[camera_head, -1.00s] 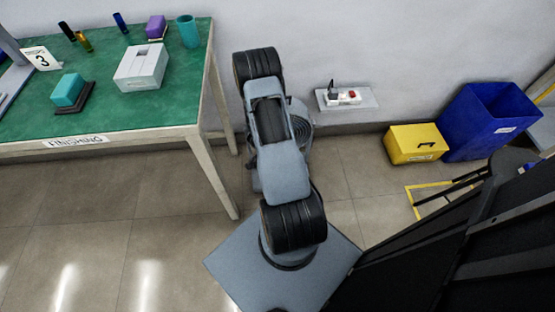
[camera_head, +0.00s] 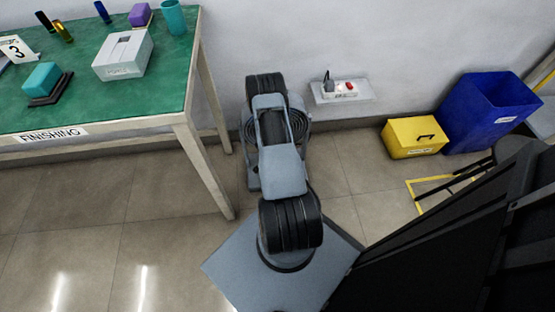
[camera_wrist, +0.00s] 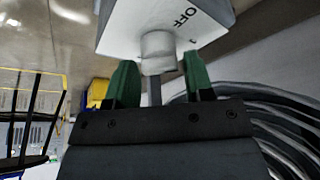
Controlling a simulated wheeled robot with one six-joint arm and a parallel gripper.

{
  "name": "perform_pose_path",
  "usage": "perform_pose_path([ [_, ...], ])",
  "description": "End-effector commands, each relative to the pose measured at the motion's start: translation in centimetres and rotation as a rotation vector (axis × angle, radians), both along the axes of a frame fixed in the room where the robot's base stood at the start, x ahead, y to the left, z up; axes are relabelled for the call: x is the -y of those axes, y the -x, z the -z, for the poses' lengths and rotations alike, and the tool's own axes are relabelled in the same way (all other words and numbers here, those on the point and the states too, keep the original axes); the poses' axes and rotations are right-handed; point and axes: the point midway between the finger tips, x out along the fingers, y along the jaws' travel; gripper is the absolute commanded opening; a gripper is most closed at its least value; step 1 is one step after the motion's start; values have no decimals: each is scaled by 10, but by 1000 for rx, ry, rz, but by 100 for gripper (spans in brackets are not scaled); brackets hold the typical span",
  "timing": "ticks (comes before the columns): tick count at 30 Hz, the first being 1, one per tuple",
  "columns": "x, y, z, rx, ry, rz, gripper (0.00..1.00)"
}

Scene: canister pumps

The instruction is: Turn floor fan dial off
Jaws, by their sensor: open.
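The floor fan (camera_head: 299,128) stands on the floor by the wall, its round grille partly hidden behind my arm. In the wrist view, curved bars of its grille (camera_wrist: 290,125) fill the right side. A white control box (camera_wrist: 205,20) marked OFF is at the top, with the round pale dial (camera_wrist: 158,48) protruding from it toward my gripper. My gripper (camera_wrist: 160,76) is open, its two green fingers on either side of the dial's near end. I cannot tell whether either finger touches the dial. My gripper is hidden by my arm in the head view.
A green-topped table (camera_head: 85,105) marked FINISHING stands close on the left. A yellow box (camera_head: 412,140) and blue bin (camera_head: 489,112) stand farther right. Floor between the fan and yellow box is clear.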

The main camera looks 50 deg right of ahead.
Motion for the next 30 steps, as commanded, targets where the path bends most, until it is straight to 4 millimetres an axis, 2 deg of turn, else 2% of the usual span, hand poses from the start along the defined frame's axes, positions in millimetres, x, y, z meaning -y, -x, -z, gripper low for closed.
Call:
perform_pose_path([
  [11,1,0,3,0,0,-1,48],
  [22,1,0,3,0,-1,-1,13],
  [30,1,0,4,-1,0,-43,13],
])
